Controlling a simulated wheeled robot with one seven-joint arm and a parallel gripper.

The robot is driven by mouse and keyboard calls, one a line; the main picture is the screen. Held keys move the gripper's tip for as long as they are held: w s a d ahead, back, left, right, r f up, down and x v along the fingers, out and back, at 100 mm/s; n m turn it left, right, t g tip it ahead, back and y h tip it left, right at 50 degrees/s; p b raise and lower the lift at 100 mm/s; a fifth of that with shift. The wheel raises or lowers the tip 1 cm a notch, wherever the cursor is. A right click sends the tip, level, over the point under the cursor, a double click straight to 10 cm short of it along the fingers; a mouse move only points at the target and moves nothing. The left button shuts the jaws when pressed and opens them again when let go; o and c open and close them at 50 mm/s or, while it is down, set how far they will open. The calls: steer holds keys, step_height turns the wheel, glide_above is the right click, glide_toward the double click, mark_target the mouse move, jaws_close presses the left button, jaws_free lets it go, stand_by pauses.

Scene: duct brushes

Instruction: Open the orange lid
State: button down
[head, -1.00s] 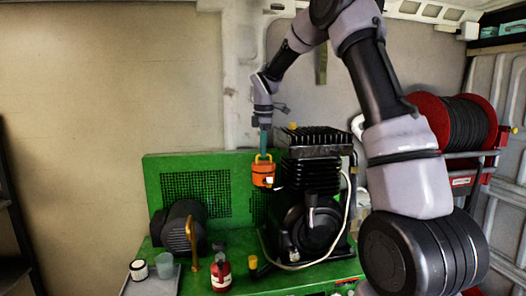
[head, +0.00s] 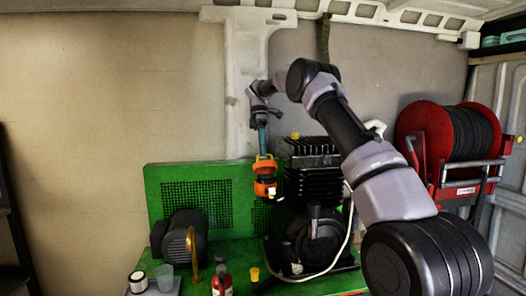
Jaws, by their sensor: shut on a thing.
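The orange lid (head: 264,165) is in the middle of the head view, beside the black compressor. It shows as an upper orange piece, with a dark band between it and a lower orange part (head: 265,188) that has a small white patch. My gripper (head: 263,152) comes down from above with its teal fingers and is shut on the upper orange piece. The fingertips are small in the view, and the exact grip is hard to make out. I cannot tell whether the upper piece is fully clear of the lower part or still joined to it.
The black finned compressor (head: 312,185) stands close on the right. A green perforated panel (head: 155,185) is behind. A dark motor (head: 185,238), a brass pipe (head: 192,250), a red bottle (head: 222,283), a jar (head: 138,281) and a cup (head: 164,277) stand at left. A red hose reel (head: 425,128) is at right.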

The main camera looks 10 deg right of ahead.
steer(key=shift+w+g, duration=0.25)
steer(key=shift+g, duration=0.05)
stand_by(0.5)
steer(key=c, duration=0.9)
jaws_free()
steer(key=shift+s, duration=0.2)
